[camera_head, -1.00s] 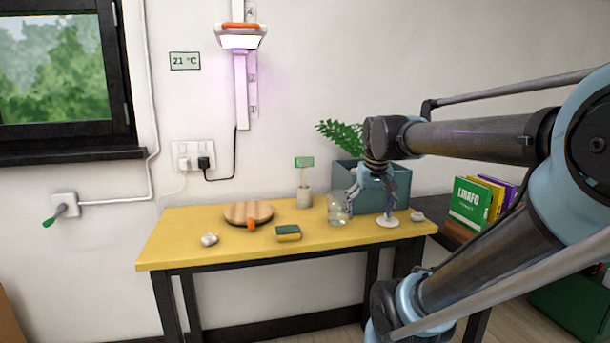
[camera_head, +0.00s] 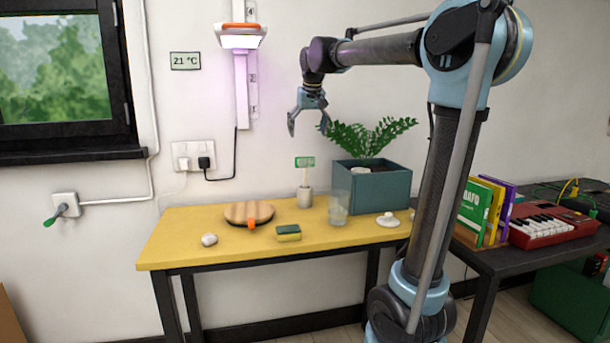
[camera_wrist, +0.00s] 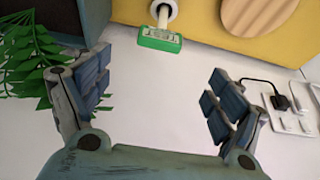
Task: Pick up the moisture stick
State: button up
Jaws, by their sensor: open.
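The moisture stick (camera_head: 305,163) has a green head with a pale label and a thin light stem. It stands upright in a small grey holder (camera_head: 304,197) on the yellow table (camera_head: 200,249). My gripper (camera_head: 308,122) is open and empty, in the air above the stick and pointing down. In the wrist view the stick's green head (camera_wrist: 166,39) shows at the top, beyond the open fingers and apart from them; its stem enters the round holder (camera_wrist: 168,8).
A teal planter (camera_head: 380,190) with a leafy plant (camera_head: 368,138) stands right of the holder, beside a clear glass (camera_head: 338,212). A round wooden board (camera_head: 249,212) and a sponge (camera_head: 288,233) lie left and in front. A lamp (camera_head: 242,38) hangs on the wall above.

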aim_at(304, 167)
jog(key=x, duration=1.7)
jog(key=shift+r, duration=0.1)
jog(key=shift+c, duration=0.3)
jog(key=c, duration=1.1)
